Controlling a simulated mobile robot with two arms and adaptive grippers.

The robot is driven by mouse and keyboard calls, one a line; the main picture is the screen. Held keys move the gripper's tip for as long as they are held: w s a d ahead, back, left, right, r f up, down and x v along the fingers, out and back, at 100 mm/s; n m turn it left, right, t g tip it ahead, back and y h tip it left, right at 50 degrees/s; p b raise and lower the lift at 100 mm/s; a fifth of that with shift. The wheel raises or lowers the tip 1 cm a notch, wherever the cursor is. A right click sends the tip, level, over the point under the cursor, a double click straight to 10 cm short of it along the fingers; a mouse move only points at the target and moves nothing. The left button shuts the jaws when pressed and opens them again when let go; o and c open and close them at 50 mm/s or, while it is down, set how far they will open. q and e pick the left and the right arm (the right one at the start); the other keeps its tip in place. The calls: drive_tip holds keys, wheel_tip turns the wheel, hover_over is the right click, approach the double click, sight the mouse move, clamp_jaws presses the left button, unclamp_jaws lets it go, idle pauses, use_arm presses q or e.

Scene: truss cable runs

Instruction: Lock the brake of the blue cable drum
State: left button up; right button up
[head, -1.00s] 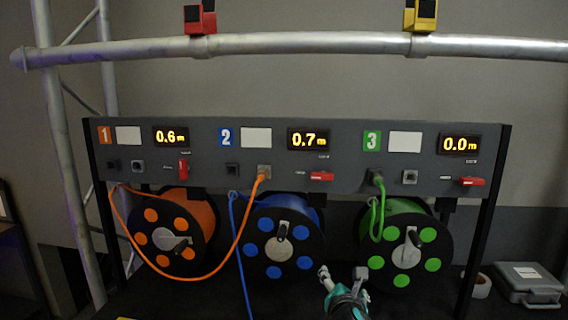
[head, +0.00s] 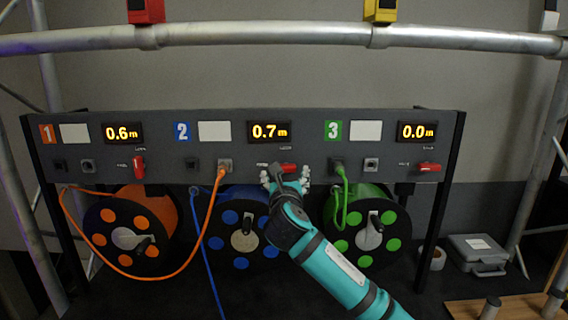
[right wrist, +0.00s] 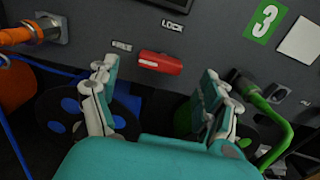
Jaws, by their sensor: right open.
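The blue cable drum (head: 229,217) hangs under panel section 2, partly hidden by my right arm. Its brake lever, a red handle (head: 290,168), lies roughly horizontal on the panel. In the right wrist view the red handle (right wrist: 160,63) sits below and left of a LOCK label (right wrist: 172,26), with a less legible label (right wrist: 122,46) to its left. My right gripper (head: 285,178) is in front of and just below the handle. In the wrist view its open, empty fingers (right wrist: 158,88) are spread to either side of the handle, apart from it. My left gripper is not in view.
An orange plug (head: 222,172) sits left of the handle and a green plug (head: 338,168) with its cable right of it. The orange drum (head: 130,230) has an upright red lever (head: 139,167); the green drum's lever (head: 430,167) is horizontal. A truss tube (head: 280,37) crosses above.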

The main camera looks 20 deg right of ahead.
sight(285, 168)
drive_tip(key=p+x, duration=0.1)
drive_tip(key=x, duration=0.3)
drive_tip(key=shift+w+d+r, duration=0.1)
drive_tip(key=shift+w+r, duration=0.05)
drive_tip(key=shift+w, duration=0.1)
drive_tip(key=shift+w+d, duration=0.2)
drive_tip(key=shift+w, duration=0.5)
drive_tip(key=shift+c, duration=0.3)
drive_tip(key=c, duration=1.1)
